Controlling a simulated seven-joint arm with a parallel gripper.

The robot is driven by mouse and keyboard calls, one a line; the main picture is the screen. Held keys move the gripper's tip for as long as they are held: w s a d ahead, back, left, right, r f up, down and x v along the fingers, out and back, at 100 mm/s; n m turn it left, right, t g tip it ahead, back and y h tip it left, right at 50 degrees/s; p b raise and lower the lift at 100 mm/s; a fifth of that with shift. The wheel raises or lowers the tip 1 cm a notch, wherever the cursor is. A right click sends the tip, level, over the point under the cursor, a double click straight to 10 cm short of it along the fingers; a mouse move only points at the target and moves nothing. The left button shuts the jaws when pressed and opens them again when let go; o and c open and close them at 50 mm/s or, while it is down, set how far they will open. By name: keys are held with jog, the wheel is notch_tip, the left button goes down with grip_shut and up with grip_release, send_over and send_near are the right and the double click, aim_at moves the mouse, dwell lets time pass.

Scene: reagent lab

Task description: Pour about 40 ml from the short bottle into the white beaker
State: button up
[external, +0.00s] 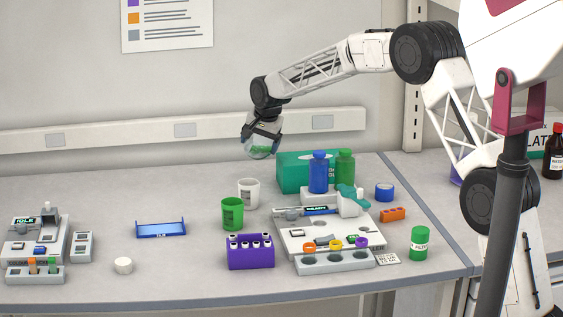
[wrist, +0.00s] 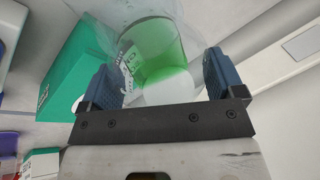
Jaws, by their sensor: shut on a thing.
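My gripper (external: 262,133) is shut on a clear bottle (external: 261,149) with green liquid in it and holds it in the air above the back of the bench. In the wrist view the bottle (wrist: 157,55) sits between the two blue finger pads of my gripper (wrist: 165,80), and the green liquid shows through its wall. The white beaker (external: 249,191) stands upright on the bench, below and slightly left of the held bottle. I cannot see any liquid level inside the beaker. The bottle's exact tilt is hard to tell.
A green beaker (external: 232,214) stands close in front of the white beaker. A green box (external: 292,166), a blue bottle (external: 319,174) and a green bottle (external: 345,168) stand to the right. A purple rack (external: 250,257) is in front. Bench left of the beakers is mostly clear around a blue tray (external: 161,229).

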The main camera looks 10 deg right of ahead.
aim_at(257, 159)
jog(key=shift+g+y, duration=0.3)
jog(key=shift+g, duration=0.4)
dwell(0.6)
